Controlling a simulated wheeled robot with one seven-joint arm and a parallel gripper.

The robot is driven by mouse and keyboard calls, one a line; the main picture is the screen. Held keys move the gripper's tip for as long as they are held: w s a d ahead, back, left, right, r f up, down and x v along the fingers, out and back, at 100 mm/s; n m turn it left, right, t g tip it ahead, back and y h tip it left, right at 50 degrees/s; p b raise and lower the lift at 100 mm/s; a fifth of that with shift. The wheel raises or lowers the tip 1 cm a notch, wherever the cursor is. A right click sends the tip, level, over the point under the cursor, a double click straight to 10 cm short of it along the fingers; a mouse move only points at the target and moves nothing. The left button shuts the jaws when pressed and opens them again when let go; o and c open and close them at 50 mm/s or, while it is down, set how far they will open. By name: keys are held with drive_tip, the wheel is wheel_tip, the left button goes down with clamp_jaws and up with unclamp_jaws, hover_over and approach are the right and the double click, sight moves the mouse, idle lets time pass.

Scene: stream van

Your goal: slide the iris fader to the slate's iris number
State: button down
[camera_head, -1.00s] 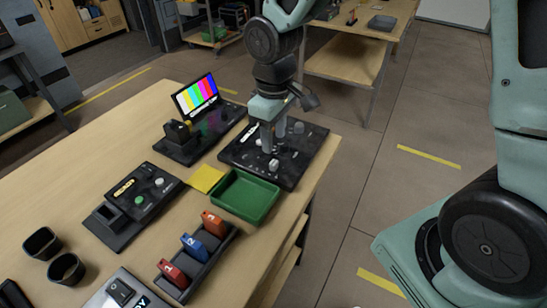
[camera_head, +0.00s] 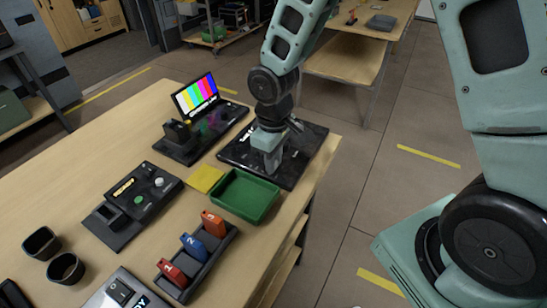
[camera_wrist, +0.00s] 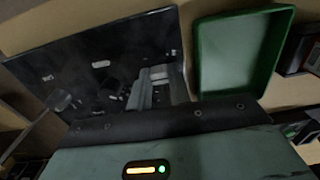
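The black control panel (camera_head: 302,167) lies on the wooden table's right part. In the wrist view the panel (camera_wrist: 40,70) fills the upper left, with small pale labels and dark shapes on it. My gripper (camera_head: 270,170) points down over the panel's front middle, low and close to its surface. I cannot tell whether its fingers touch a control. The gripper and wrist hide the panel's middle, and I cannot make out the iris fader. In the wrist view a pale grey slotted shape (camera_wrist: 152,85) is near the fingers. I cannot pick out a slate or read an iris number.
A green tray (camera_head: 226,207) sits just in front of the panel, with a yellow note (camera_head: 204,179) beside it. A colour-bar screen (camera_head: 195,94) stands behind left. Red, blue and orange numbered blocks (camera_head: 194,246) sit in a dark rack. Another control box (camera_head: 147,188) is left.

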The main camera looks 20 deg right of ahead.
drive_tip(key=shift+w+a, duration=0.55)
drive_tip(key=shift+w, duration=0.25)
drive_tip(key=c, duration=1.3)
unclamp_jaws()
wheel_tip(320, 180, up, 18)
drive_tip(key=shift+f, duration=0.25)
drive_tip(key=shift+y, duration=0.3)
drive_tip(key=s+a+f, duration=0.1)
drive_tip(key=s, duration=0.6)
drive_tip(key=s+a+f, duration=0.1)
drive_tip(key=s+a, duration=0.1)
drive_tip(key=s, duration=0.5)
drive_tip(key=s+a+f, duration=0.2)
drive_tip(key=s, duration=0.5)
drive_tip(key=shift+s, duration=0.4)
